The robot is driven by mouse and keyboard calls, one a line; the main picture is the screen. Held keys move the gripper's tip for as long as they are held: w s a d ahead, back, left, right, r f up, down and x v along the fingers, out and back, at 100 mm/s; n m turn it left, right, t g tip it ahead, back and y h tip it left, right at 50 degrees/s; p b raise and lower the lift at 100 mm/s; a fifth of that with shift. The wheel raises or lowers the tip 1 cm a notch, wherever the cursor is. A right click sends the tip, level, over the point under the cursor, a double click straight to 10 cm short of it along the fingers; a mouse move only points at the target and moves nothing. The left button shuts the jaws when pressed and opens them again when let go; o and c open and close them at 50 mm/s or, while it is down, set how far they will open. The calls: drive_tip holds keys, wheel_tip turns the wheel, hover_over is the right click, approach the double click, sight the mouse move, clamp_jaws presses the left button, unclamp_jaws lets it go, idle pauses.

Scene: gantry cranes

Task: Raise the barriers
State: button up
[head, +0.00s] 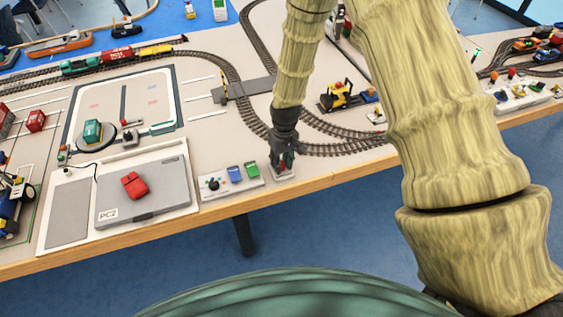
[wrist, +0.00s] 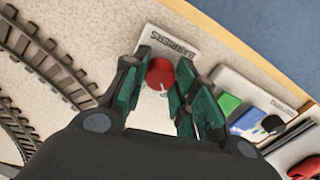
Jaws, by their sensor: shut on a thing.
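In the wrist view my gripper (wrist: 165,68) has its green-padded fingers on either side of a red knob (wrist: 160,74), shut on it. The knob sits on a white panel (wrist: 172,45) lettered BARRIERS. In the head view my gripper (head: 283,163) points down onto this panel (head: 284,174) near the table's front edge, and hides most of it.
A white panel with blue and green buttons (head: 231,182) lies just left of my gripper. A grey plate with a red block (head: 134,185) is farther left. Train tracks curve behind and right of the gripper. A yellow vehicle (head: 340,95) stands at the right.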

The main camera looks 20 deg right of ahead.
sight(284, 163)
idle(0.3)
drive_tip(key=o, duration=1.1)
drive_tip(key=shift+c, duration=0.2)
drive_tip(key=shift+r, duration=0.1)
wheel_tip(284, 163, up, 12)
drive_tip(key=shift+d, duration=0.35)
